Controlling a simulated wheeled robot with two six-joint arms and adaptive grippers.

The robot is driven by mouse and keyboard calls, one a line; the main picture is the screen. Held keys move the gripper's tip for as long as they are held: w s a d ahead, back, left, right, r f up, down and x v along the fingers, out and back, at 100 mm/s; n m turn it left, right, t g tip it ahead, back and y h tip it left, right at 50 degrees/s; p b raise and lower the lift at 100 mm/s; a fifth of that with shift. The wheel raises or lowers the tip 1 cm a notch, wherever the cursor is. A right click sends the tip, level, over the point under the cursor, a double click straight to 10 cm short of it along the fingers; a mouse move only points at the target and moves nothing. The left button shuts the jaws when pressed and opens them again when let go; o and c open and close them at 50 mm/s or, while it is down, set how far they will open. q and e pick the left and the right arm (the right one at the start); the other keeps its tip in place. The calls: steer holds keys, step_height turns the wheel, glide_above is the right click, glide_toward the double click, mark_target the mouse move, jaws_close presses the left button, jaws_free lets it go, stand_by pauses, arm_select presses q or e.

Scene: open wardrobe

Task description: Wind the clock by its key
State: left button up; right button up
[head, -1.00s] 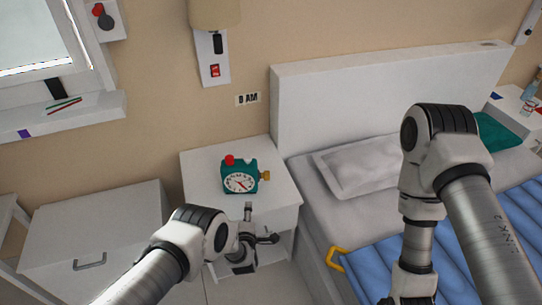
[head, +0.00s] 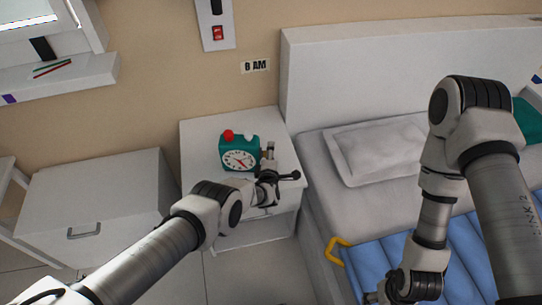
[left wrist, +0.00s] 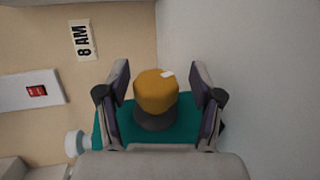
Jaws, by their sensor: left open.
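The teal alarm clock (head: 239,152) stands on the white nightstand, its white dial facing the front and a red knob on top. Its yellow-orange winding key (left wrist: 156,90) sticks out of its right side; in the head view my left gripper hides it. My left gripper (head: 268,158) is at the clock's right side. In the left wrist view its open fingers stand on either side of the key, with gaps between fingers and key. My right gripper (head: 384,294) is low over the bed, partly cut off by the bottom edge, so its jaws are unclear.
The nightstand (head: 205,127) stands between a white cabinet (head: 85,205) and the bed (head: 310,190) with a grey pillow (head: 380,150). A yellow handle (head: 335,250) sits on the bed's side. An "8 AM" sign (head: 255,66) and a red switch (head: 217,33) are on the wall.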

arm_select(q)
steer(key=shift+s+d+r, duration=0.15)
steer(key=shift+s+r, duration=0.05)
steer(key=shift+r, duration=0.1)
steer(key=shift+c, duration=0.6)
steer(key=shift+s+r, duration=0.1)
steer(key=c, duration=1)
steer(key=shift+f, duration=0.2)
steer(key=shift+c, duration=0.2)
arm_select(e)
steer(key=shift+s+d+r, duration=0.1)
steer(key=shift+s+d, duration=0.1)
steer(key=shift+d, duration=0.05)
steer(key=shift+r, duration=0.1)
